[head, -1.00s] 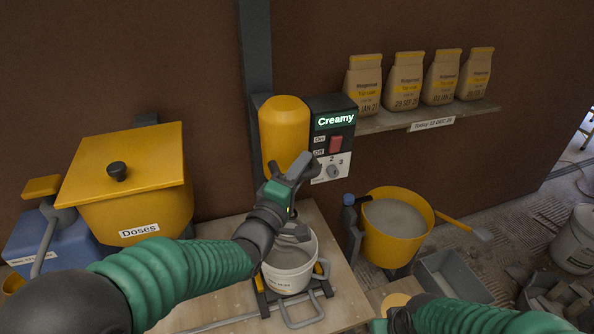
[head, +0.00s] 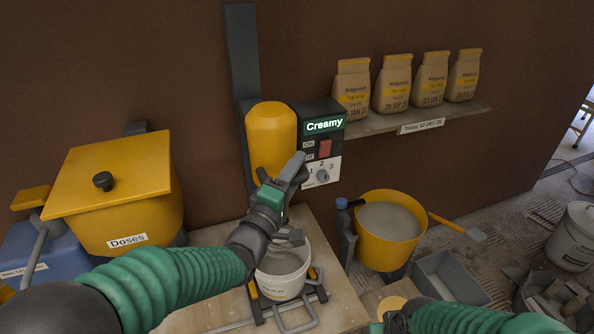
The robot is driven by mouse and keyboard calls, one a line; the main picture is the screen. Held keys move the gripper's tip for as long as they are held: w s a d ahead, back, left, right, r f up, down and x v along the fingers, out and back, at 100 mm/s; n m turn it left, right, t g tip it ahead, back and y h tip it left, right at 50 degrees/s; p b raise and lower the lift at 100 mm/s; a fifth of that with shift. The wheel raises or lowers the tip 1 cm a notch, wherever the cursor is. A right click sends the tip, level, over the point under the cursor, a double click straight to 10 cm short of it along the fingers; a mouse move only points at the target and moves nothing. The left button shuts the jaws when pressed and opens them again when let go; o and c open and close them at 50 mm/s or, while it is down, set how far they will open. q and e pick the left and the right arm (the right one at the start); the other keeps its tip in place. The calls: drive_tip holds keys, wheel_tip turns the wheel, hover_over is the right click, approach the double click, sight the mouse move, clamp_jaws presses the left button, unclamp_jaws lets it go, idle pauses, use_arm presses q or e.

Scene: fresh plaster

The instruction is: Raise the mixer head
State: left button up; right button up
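The yellow mixer head (head: 270,133) hangs on a dark upright post (head: 241,60) against the brown wall. A control box (head: 322,140) beside it reads "Creamy" and has a red switch and a dial. A white bucket (head: 284,275) stands below the head in a dark and yellow holder on the board. My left gripper (head: 286,176) is in front of the head's lower part, near the dial, and hides what is under the head. I cannot tell whether it touches anything or how far its fingers are apart. My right gripper is at the bottom edge, mostly out of frame.
A yellow bin labelled "Doses" (head: 115,190) and a blue box (head: 45,252) stand at left. A yellow bucket of grey plaster (head: 390,232) is at right. Several paper bags (head: 392,83) stand on a wall shelf (head: 415,121). A grey tub (head: 450,278) lies lower right.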

use_arm(q)
drive_tip(key=shift+a, duration=0.3)
drive_tip(key=b+v, duration=0.9)
drive_tip(key=v, duration=0.7)
drive_tip(key=shift+s+a+b, duration=0.15)
drive_tip(key=shift+s+b, duration=0.15)
drive_tip(key=shift+s, duration=0.05)
drive_tip(key=shift+f, duration=0.1)
